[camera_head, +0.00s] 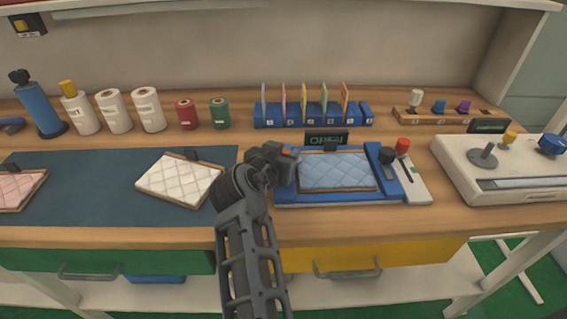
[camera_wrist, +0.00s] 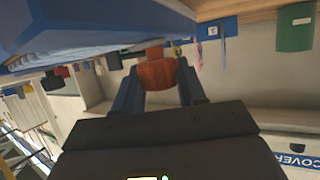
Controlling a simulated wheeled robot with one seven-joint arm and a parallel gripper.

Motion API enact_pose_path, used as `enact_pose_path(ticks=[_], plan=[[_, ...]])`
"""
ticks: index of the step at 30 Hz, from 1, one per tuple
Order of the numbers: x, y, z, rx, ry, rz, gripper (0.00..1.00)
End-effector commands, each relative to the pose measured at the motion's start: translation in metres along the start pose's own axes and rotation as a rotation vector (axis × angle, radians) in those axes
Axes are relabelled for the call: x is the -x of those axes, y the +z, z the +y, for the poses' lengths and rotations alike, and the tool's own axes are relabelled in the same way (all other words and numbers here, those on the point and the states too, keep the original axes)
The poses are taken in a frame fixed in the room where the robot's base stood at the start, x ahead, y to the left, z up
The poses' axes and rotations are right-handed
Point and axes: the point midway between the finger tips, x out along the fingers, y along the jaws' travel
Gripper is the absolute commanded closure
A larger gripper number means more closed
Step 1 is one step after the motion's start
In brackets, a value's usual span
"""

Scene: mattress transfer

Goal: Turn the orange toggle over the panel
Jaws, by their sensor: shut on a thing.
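The orange toggle (camera_head: 287,152) shows as a small patch at the left end of the blue fixture (camera_head: 300,198), mostly hidden by my gripper (camera_head: 281,163). In the wrist view, which looks upside down, my gripper (camera_wrist: 157,80) has its two fingers on either side of the orange toggle (camera_wrist: 156,73) and is shut on it. The light blue quilted panel (camera_head: 335,171) lies flat in the fixture, to the right of my gripper. A dark sign reading OPEN (camera_head: 326,139) stands behind the panel.
A black knob (camera_head: 387,157) and a red knob (camera_head: 403,146) stand at the fixture's right end. A white quilted panel (camera_head: 180,179) lies on the dark mat (camera_head: 95,210) to the left. A blue rack (camera_head: 285,121) of coloured cards stands behind. A white machine (camera_head: 470,165) is at right.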

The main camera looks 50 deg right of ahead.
Motion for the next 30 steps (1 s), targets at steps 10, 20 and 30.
enact_pose_path(ticks=[10,20,30], plan=[[-0.0014,0.0026,-0.0011,-0.118,0.29,-0.004,0.9],[-0.0005,0.0023,-0.0013,-0.194,0.472,-0.005,0.9],[0.0,0.0028,-0.0014,-0.22,0.54,-0.006,0.9]])
